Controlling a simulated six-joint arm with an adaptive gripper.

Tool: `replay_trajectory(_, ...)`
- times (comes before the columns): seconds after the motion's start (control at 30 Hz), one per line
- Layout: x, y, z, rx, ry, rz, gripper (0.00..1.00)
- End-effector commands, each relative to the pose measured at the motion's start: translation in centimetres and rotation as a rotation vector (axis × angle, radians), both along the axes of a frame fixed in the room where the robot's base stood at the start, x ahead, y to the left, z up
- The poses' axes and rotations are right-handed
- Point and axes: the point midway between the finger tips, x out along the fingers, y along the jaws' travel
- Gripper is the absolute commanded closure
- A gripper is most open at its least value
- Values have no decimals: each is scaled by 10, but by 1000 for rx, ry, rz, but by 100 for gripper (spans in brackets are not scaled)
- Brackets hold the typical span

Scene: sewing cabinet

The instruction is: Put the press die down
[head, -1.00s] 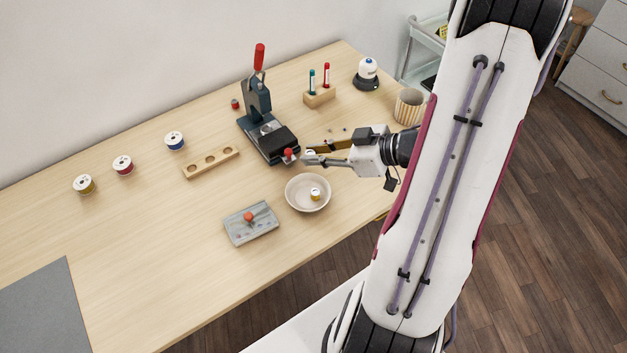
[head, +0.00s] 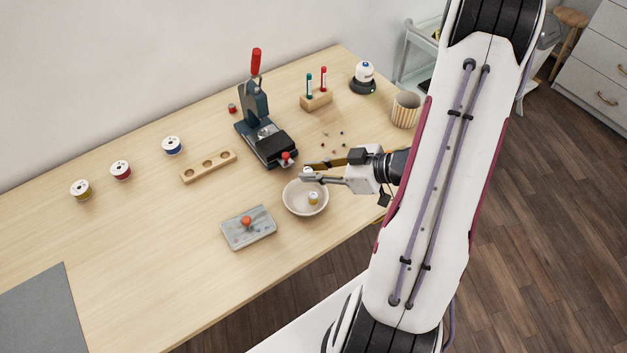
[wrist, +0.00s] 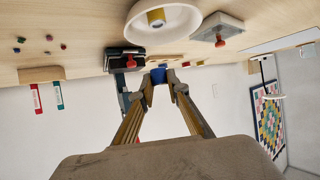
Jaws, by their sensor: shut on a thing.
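My gripper (head: 307,174) is shut on the press die (wrist: 159,75), a small piece that looks blue between the fingertips in the wrist view. In the head view only a small pale part of it shows, as the fingers hide the rest. My gripper holds it by the far rim of the round pale bowl (head: 292,205); its height above the rim is hard to tell. A second small piece, white with a yellow band (head: 313,198), lies in the bowl. The dark hand press (head: 258,128) with a red handle stands behind, a red knob at its front.
A grey slab (head: 236,237) with a red knob lies left of the bowl. A wooden block with holes (head: 208,167), several thread spools, a pen stand (head: 316,99) and a striped cup (head: 405,109) stand around.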

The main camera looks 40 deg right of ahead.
Motion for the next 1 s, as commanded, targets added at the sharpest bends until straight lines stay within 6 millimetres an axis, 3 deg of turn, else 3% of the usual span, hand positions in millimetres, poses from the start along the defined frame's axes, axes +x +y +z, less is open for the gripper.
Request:
replay_trajectory(0.6, 0, 0, -39, 1, 0, 0, 100)
replay_trajectory(1.0, 0, 0, -42, 0, 0, 0, 100)
